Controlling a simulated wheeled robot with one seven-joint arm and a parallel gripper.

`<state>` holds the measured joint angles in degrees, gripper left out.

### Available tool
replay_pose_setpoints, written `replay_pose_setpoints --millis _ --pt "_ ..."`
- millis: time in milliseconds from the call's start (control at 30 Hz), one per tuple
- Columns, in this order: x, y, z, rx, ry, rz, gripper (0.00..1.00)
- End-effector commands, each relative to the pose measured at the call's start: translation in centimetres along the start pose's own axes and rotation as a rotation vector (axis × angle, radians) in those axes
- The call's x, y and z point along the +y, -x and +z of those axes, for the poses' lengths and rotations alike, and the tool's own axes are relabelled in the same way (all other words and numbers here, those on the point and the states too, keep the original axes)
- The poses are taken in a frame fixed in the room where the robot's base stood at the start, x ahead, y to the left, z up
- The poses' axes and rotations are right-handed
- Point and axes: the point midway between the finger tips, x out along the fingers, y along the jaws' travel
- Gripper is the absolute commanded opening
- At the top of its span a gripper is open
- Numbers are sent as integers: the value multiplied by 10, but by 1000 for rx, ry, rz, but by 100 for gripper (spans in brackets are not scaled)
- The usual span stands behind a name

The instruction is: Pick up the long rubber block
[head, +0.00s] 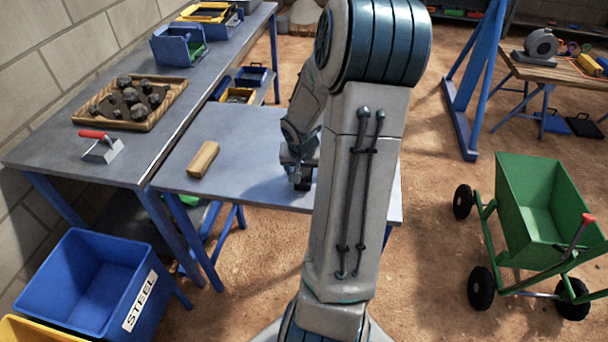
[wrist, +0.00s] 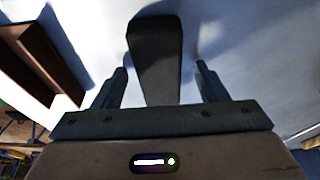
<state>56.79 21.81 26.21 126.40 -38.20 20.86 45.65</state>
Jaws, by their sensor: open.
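The long rubber block (wrist: 155,55) is a dark, narrow bar in the wrist view. It lies between the two fingers of my gripper (wrist: 161,68), with a visible gap on each side, and extends beyond the fingertips. The fingers are open. In the head view my gripper (head: 299,174) is low over the grey-blue front table (head: 245,135). A small dark shape shows beneath it, and I cannot tell there whether it is block or finger. My arm hides part of the table to the right.
A wooden block (head: 203,159) lies left of my gripper, also seen in the wrist view (wrist: 45,55). A red-handled trowel (head: 102,148) and a tray of rocks (head: 92,116) rest on the left bench. A blue STEEL bin (head: 75,275) and green cart (head: 530,205) stand on the floor.

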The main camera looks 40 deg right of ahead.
Motion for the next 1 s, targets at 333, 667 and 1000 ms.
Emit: replay_pose_setpoints --millis 333,667,1000 --pt "0 1 0 0 0 0 14" --pt "0 3 -1 1 0 0 14" --pt "1 47 -16 6 -3 1 14"
